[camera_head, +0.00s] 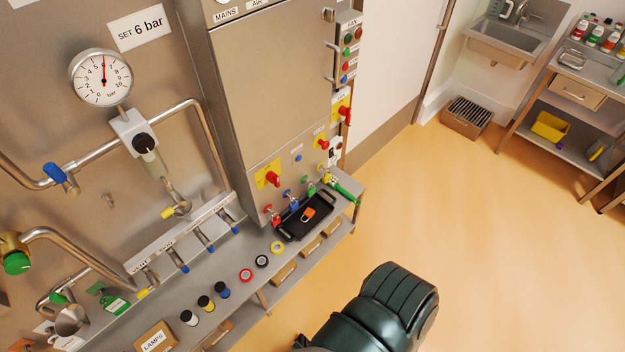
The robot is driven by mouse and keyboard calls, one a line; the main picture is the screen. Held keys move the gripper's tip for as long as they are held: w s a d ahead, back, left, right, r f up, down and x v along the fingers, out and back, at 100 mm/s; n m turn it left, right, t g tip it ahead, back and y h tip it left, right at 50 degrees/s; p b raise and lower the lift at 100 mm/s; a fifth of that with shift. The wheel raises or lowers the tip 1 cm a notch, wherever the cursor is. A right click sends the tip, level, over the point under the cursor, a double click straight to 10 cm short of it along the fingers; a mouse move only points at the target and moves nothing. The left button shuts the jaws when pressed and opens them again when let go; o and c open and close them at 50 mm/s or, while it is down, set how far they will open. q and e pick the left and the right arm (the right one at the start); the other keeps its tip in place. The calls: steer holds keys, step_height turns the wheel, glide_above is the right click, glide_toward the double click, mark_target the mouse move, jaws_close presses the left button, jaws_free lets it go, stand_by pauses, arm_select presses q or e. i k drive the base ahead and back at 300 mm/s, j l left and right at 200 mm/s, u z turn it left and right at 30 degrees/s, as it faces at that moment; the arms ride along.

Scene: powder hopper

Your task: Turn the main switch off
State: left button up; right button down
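A grey cabinet (270,95) stands in the middle of the view, with a MAINS label (227,14) at its top. A dark green link of my own arm shows at the bottom. Neither gripper is in view.
Padlocks hang below the front handle, above a black tray (291,228) holding an orange padlock (308,214) on the narrow shelf. Tape rolls and small jars stand farther left. A gauge (101,77) and pipes fill the left wall. Orange floor (480,220) is clear to the right.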

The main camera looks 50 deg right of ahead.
mark_target(271, 176)
steer(key=z, duration=1.25)
